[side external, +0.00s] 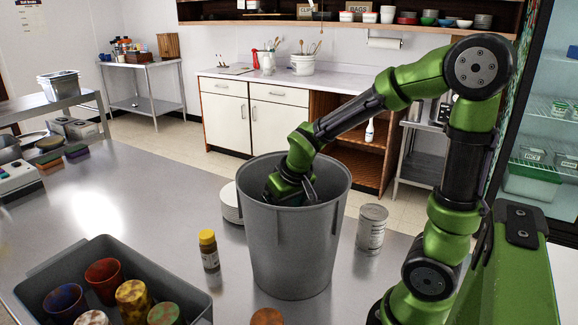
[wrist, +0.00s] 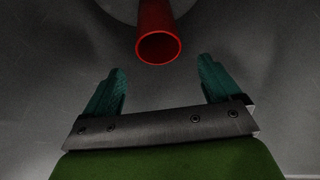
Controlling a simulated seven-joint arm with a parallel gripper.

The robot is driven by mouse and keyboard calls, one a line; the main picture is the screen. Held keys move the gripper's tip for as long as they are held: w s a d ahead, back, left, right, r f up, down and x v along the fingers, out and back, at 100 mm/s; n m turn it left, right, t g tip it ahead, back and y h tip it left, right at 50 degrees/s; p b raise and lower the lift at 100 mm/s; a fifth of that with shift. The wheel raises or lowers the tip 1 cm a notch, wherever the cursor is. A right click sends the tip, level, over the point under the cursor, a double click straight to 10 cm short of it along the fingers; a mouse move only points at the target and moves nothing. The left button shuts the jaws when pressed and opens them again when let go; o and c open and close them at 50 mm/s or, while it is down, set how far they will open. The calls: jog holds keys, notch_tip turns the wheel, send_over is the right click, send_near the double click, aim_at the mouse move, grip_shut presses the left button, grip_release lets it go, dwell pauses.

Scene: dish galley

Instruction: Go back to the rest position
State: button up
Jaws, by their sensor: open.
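My green arm reaches over the rim of a tall grey bin (side external: 293,245) on the steel table, and its hand is down inside the bin's mouth. My gripper (wrist: 160,80) shows in the wrist view with its two teal fingers spread wide apart. A red tube-like thing (wrist: 158,45) with an open round end lies ahead of the fingertips, and nothing is between the fingers. In the side external view the fingertips and the red thing are hidden by the bin's wall.
A yellow-capped bottle (side external: 209,251) stands left of the bin, and a tin can (side external: 371,229) stands right of it. White plates (side external: 231,204) sit behind its left side. A grey tub (side external: 50,280) with several coloured cups is at front left. The table's left middle is clear.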

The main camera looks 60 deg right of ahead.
jog(key=shift+f, duration=0.1)
jog(key=f, duration=0.6)
jog(key=w+f, duration=0.1)
jog(key=f, duration=0.2)
jog(key=shift+d+f, duration=0.15)
jog(key=shift+f, duration=0.2)
notch_tip(320, 180, up, 4)
jog(key=shift+r, duration=0.15)
